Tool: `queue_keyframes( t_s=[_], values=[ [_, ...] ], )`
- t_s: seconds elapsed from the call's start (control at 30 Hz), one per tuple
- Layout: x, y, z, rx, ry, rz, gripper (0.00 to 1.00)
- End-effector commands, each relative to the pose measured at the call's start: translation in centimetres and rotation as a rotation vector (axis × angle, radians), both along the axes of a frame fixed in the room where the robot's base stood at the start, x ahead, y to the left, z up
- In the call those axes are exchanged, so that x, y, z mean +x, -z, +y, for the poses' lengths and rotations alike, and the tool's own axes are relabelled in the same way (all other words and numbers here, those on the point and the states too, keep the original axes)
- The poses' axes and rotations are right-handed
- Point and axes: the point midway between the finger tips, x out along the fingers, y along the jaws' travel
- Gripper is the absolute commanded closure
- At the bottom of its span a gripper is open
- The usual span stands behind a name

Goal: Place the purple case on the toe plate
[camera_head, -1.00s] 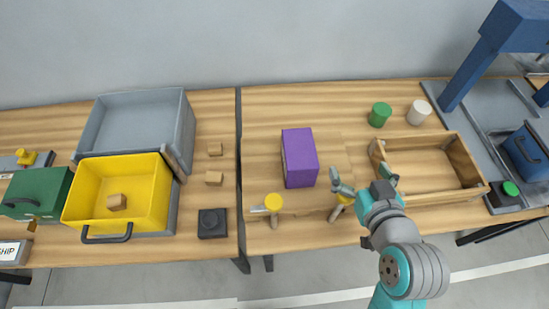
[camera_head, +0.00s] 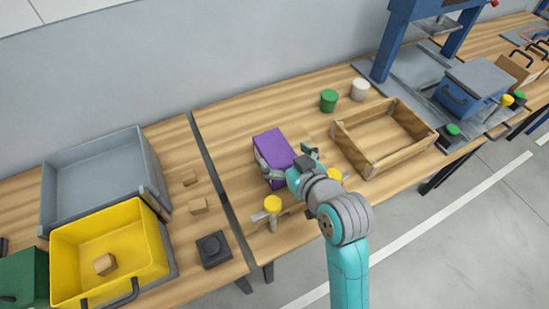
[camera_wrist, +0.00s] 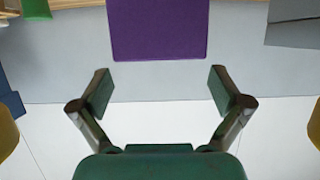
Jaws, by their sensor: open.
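The purple case (camera_head: 274,147) stands on the wooden bench, and in the wrist view it fills the upper middle (camera_wrist: 158,28). My gripper (camera_head: 287,163) is open at the near side of the case, one finger overlapping its left part in the head view, the other off its right side. In the wrist view my gripper (camera_wrist: 160,88) has its fingers wide apart and empty. The case lies ahead of the fingertips, lined up with the gap between them. I cannot make out a toe plate in either view.
Two yellow-topped clamps (camera_head: 272,205) stand at the bench's near edge, one partly behind my arm. An open wooden tray (camera_head: 347,150) lies right of the case. Green (camera_head: 328,100) and white (camera_head: 360,89) cylinders stand behind. A yellow bin (camera_head: 140,240) is at left.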

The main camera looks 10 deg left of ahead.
Motion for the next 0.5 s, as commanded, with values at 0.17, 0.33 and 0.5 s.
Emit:
queue_keyframes(
  t_s=[0.17,0.33,0.5],
  values=[
    [1.3,1.2,1.0,-0.002,0.000,0.002,0.00],
    [3.0,2.1,2.2,-0.001,0.000,0.001,0.00],
    [3.7,2.5,2.7,0.000,0.000,0.001,0.00]
  ],
)
